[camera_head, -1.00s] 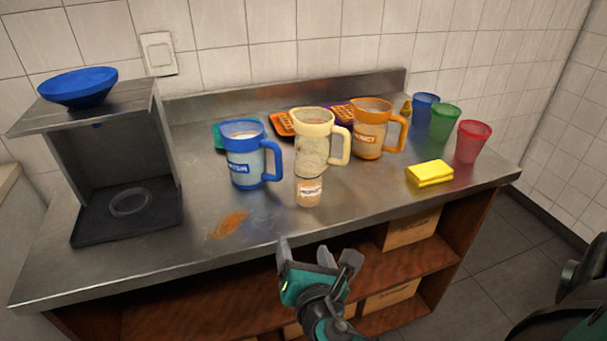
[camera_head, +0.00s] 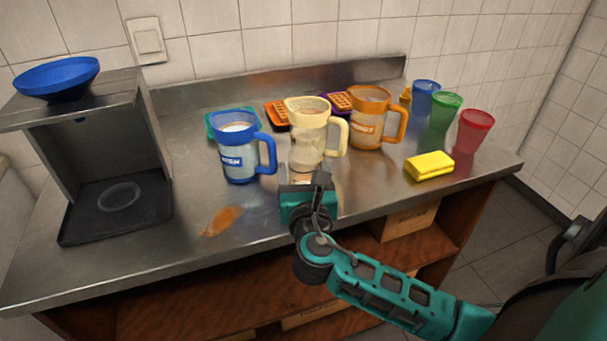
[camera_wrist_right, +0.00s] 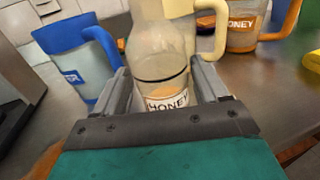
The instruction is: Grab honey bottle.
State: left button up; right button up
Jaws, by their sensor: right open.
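A small clear bottle (camera_wrist_right: 165,83) with a HONEY label and amber contents stands on the counter in front of the cream jug. In the head view only a bit of the bottle (camera_head: 300,178) shows, mostly hidden by my gripper. My right gripper (camera_head: 303,184) is open. In the right wrist view its fingers (camera_wrist_right: 163,88) are on either side of the bottle, with no clear grip on it. An orange jug (camera_head: 370,119) behind also has a label that reads HONEY in the wrist view. A small amber bottle (camera_head: 405,97) stands at the back. My left gripper is not in view.
A blue jug (camera_head: 235,158) stands left of the gripper and a cream jug (camera_head: 307,140) just behind it. A yellow sponge (camera_head: 428,167) and coloured cups (camera_head: 472,131) are at the right. An orange-brown spill (camera_head: 222,220) lies at the front left.

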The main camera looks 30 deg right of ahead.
jog(key=x, duration=0.3)
jog(key=shift+w+d, duration=0.2)
jog(key=shift+w, duration=0.1)
jog(key=shift+c, duration=0.8)
jog(key=c, duration=0.7)
jog(key=shift+c, duration=0.2)
jog(key=shift+r, duration=0.1)
